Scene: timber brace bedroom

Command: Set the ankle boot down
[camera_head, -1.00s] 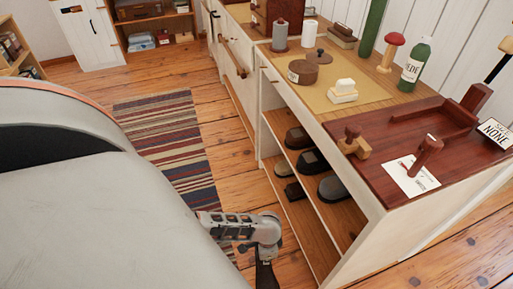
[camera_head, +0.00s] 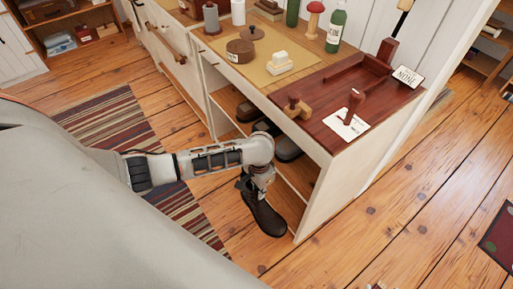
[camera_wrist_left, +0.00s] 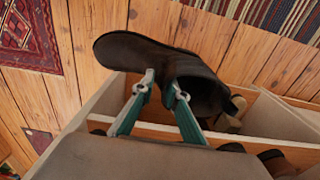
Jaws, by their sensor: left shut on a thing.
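The dark ankle boot (camera_head: 264,212) hangs from my left gripper (camera_head: 254,185), toe pointing down toward the bottom right of the head view. It is in front of the open shelves, over the plank floor; I cannot tell the gap beneath it. In the left wrist view the boot (camera_wrist_left: 140,52) lies across the upper middle, its opening to the right. The left gripper's fingers (camera_wrist_left: 160,84) are shut on it near the shaft. My right gripper does not show.
The white bench (camera_head: 335,185) has open shelves holding other dark shoes (camera_head: 287,148). Its red-brown top board (camera_head: 350,98) carries wooden tools and a card. A striped rug (camera_head: 105,125) lies to the left.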

